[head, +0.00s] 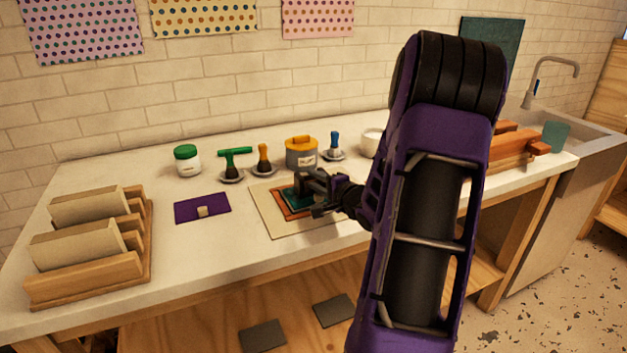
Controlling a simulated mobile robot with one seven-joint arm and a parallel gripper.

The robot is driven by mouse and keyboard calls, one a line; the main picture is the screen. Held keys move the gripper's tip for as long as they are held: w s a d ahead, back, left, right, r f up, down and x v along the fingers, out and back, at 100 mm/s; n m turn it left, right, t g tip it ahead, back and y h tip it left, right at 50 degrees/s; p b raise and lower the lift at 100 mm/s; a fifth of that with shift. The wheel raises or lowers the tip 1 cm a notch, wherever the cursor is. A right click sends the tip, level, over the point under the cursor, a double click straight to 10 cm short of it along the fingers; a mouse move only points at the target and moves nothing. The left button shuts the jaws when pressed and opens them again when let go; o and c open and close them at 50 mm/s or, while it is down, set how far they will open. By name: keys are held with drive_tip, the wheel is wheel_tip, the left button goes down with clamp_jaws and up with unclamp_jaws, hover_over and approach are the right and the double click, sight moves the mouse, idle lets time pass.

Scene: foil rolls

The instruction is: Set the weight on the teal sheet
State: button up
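The teal sheet (289,199) lies on an orange-brown sheet (283,210) over a cream board or sheet (275,227) in the middle of the counter. My gripper (312,191) is right over the teal sheet and hides much of it. Its fingers are dark and small here, so I cannot tell whether they are open or hold anything. A grey round block with a yellow-orange handle (301,155), probably the weight, stands upright on the counter just behind the sheets, apart from my gripper.
Behind the sheets stand a green-lidded jar (187,161), a green-handled roller (234,163), brown (264,160) and blue-handled (334,149) tools, and a white bowl (371,143). A purple sheet (202,207) and wooden rack (90,245) are left. My arm hides the counter's right-centre.

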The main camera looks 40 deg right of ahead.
drive_tip(key=p+v, duration=0.1)
drive_tip(key=v, duration=1)
drive_tip(key=shift+r+p, duration=0.1)
drive_tip(key=shift+p, duration=0.2)
